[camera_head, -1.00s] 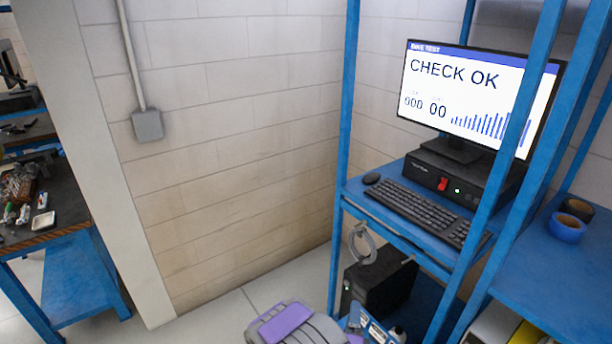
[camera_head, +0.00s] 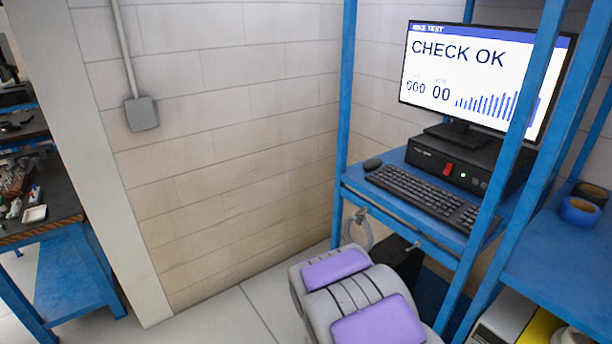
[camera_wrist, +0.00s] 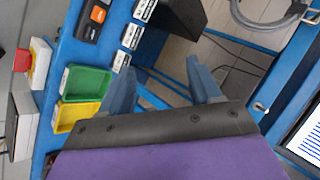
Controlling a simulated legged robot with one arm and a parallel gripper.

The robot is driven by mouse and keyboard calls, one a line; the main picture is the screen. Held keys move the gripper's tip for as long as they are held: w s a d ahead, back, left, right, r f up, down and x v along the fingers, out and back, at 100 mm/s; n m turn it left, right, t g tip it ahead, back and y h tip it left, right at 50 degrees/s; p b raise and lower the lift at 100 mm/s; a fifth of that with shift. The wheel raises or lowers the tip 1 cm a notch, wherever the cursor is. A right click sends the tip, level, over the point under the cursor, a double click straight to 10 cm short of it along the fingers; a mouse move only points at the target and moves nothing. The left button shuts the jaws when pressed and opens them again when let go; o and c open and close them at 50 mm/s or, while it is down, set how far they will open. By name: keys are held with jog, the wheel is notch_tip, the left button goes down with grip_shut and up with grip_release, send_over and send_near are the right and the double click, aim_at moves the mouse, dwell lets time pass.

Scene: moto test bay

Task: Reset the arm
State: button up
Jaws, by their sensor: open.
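My gripper (camera_wrist: 160,78) shows in the wrist view with its two blue-grey fingers spread apart and nothing between them. Its dark mounting plate and a purple panel fill the bottom of that view. In the head view my grey arm (camera_head: 345,292) with purple panels is folded at the bottom centre, in front of the blue rack. The gripper itself cannot be made out in the head view.
A monitor (camera_head: 478,80) reading "CHECK OK", a keyboard (camera_head: 425,198) and a black box (camera_head: 455,165) stand on the blue rack. The wrist view shows a green tray (camera_wrist: 88,82) and a yellow tray (camera_wrist: 77,115). Floor left of my arm is clear.

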jog(key=s+a+r+n+g+y+b, duration=0.1)
jog(key=s+r+n+g+y+b, duration=0.2)
jog(key=s, duration=0.4)
jog(key=s+a+r+n+g+b, duration=0.1)
jog(key=s+a+n+g+b, duration=0.15)
jog(key=s+n, duration=0.4)
jog(key=s+r+n+g+y+b, duration=0.2)
jog(key=s+n+b, duration=0.2)
jog(key=s, duration=0.3)
jog(key=s+d+r+n+g+b, duration=0.1)
jog(key=s+n, duration=0.1)
jog(key=s, duration=0.6)
jog(key=s+d+r+n+g+h+b, duration=0.1)
jog(key=s+d+n+g+b, duration=0.1)
jog(key=s, duration=0.5)
jog(key=shift+s+d+r+n, duration=0.25)
jog(key=shift+s+r+n, duration=0.1)
jog(key=shift+n, duration=0.5)
